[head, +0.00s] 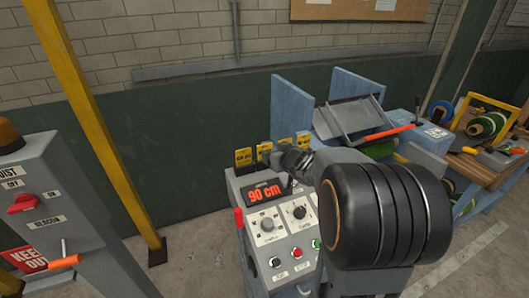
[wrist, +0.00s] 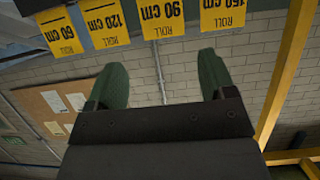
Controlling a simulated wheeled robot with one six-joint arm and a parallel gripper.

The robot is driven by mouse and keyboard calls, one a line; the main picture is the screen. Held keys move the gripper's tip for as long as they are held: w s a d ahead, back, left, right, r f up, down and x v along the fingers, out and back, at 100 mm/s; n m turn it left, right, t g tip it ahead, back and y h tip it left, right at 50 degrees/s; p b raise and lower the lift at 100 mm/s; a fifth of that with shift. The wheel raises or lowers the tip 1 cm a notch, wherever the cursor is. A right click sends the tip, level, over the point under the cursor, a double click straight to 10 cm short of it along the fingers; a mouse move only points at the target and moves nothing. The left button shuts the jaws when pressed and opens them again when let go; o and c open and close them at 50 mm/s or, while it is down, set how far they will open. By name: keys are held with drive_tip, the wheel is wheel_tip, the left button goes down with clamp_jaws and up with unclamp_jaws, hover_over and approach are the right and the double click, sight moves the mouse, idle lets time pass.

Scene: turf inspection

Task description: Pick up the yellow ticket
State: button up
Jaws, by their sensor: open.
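Several yellow tickets stand in a row at the back of the grey control console. In the wrist view they hang along the top edge, partly cut off: one marked 60 cm (wrist: 61,32), one 120 cm (wrist: 104,20), one 90 cm (wrist: 164,17) and one 150 cm (wrist: 222,13). The 90 cm ticket appears above the gap, apart from the fingers.
The console's red display (head: 264,191) reads 90 cm. Knobs and buttons cover its sloped panel (head: 285,235). A yellow post (head: 100,135) and a grey switch cabinet (head: 45,215) stand at left. A blue machine (head: 355,95) and a workbench (head: 490,170) stand at right.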

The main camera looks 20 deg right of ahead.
sight(265, 149)
drive_tip(key=x, duration=0.7)
drive_tip(key=shift+w+a+f, duration=0.1)
drive_tip(key=shift+w, duration=0.1)
drive_tip(key=shift+x, duration=2.65)
drive_tip(key=shift+a, duration=0.1)
drive_tip(key=c, duration=0.7)
drive_tip(key=shift+o, duration=0.2)
